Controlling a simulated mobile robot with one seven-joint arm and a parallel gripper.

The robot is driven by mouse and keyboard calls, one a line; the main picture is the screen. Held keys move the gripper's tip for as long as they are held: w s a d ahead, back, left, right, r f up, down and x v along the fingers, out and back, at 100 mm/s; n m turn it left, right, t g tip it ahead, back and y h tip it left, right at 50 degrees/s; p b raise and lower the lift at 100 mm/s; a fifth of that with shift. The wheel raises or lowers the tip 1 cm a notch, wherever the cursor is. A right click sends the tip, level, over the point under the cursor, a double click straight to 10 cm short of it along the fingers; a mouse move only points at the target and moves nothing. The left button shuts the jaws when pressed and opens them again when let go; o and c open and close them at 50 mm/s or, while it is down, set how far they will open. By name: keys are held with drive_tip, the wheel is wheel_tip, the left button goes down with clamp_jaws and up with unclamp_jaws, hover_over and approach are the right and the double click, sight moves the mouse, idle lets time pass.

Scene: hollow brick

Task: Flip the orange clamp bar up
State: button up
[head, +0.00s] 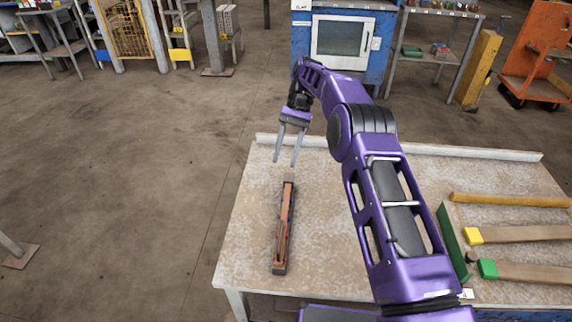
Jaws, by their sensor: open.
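The orange clamp bar (285,222) lies along a narrow dark base (279,268) on the worktable. It runs from near the table's front-left toward the back, and it looks low along the base; its exact angle is hard to tell. My gripper (286,164) is open and empty, fingers pointing down, above the far end of the clamp. A gap shows between the fingertips and the clamp in the picture; the true height is unclear. My purple arm reaches in from the lower right and covers part of the table.
The worktable (244,215) has a raised strip (470,152) along its back edge. At right lie a yellow bar (510,200), a yellow-ended wooden piece (515,235), a green-ended one (525,271) and a green upright plate (453,238). The tabletop around the clamp is clear.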

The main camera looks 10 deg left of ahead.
wheel_tip(320, 180, up, 5)
drive_tip(key=shift+r, duration=0.15)
idle(0.4)
